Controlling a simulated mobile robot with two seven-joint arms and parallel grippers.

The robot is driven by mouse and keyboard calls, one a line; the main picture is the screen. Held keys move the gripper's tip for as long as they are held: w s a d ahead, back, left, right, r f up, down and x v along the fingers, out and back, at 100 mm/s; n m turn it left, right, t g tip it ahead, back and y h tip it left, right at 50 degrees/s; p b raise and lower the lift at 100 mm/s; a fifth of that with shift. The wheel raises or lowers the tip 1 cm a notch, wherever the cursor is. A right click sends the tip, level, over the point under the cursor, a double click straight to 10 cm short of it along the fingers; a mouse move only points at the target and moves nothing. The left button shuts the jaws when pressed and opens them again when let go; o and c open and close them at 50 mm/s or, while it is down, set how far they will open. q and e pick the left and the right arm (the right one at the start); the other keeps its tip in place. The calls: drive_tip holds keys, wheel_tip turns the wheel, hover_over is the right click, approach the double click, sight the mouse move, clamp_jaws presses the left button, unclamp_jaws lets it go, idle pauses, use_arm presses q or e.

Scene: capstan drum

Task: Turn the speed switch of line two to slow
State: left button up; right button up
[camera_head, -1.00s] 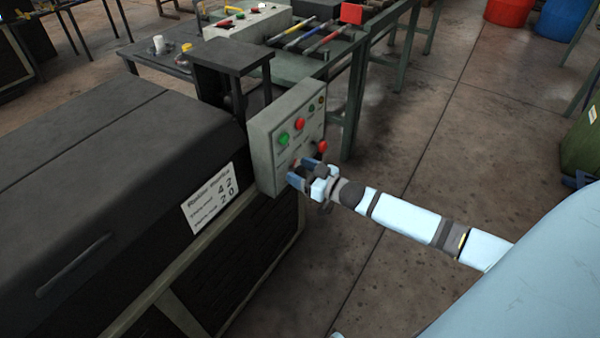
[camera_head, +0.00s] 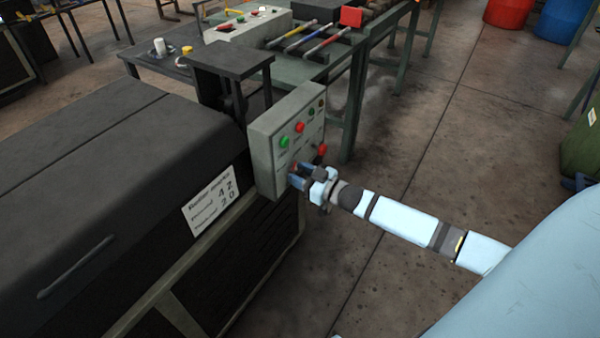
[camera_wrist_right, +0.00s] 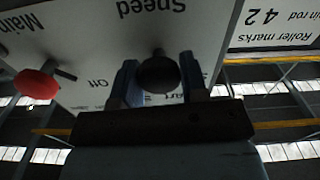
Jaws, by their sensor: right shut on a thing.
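The grey control box (camera_head: 264,160) hangs on the near machine's corner, with green and red buttons on its face. In the right wrist view, which is upside down, the word Speed stands on the panel (camera_wrist_right: 205,50) by a dark round knob (camera_wrist_right: 157,74), the speed switch. My right gripper (camera_head: 300,176) is at the lower part of the box face. In the wrist view its two blue fingers (camera_wrist_right: 158,84) stand on either side of the knob and are shut on it. The knob's pointer setting is hard to read. My left gripper is not in view.
A red switch (camera_wrist_right: 38,84) by the word Main sits close beside the fingers. A white label (camera_head: 210,207) is on the dark machine cover (camera_head: 90,190). Another control box (camera_head: 247,25) stands on the bench behind. The floor (camera_head: 430,150) right of the machine is mostly clear.

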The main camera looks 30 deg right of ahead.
drive_tip(key=shift+r+n, duration=0.1)
drive_tip(key=shift+n, duration=0.2)
drive_tip(key=shift+n+p, duration=0.7)
drive_tip(key=shift+n, duration=0.2)
drive_tip(key=n+p, duration=0.1)
drive_tip(key=n, duration=0.2)
drive_tip(key=shift+a, duration=0.1)
drive_tip(key=n, duration=0.3)
drive_tip(key=shift+p, duration=0.35)
drive_tip(key=n, duration=0.5)
drive_tip(key=shift+s+f, duration=0.1)
drive_tip(key=shift+f, duration=0.2)
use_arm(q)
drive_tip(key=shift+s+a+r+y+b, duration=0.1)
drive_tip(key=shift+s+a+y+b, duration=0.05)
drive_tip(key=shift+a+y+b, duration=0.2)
use_arm(e)
drive_tip(key=shift+n, duration=1.7)
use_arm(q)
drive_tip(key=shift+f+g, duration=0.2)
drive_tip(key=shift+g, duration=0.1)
use_arm(e)
drive_tip(key=o, duration=0.9)
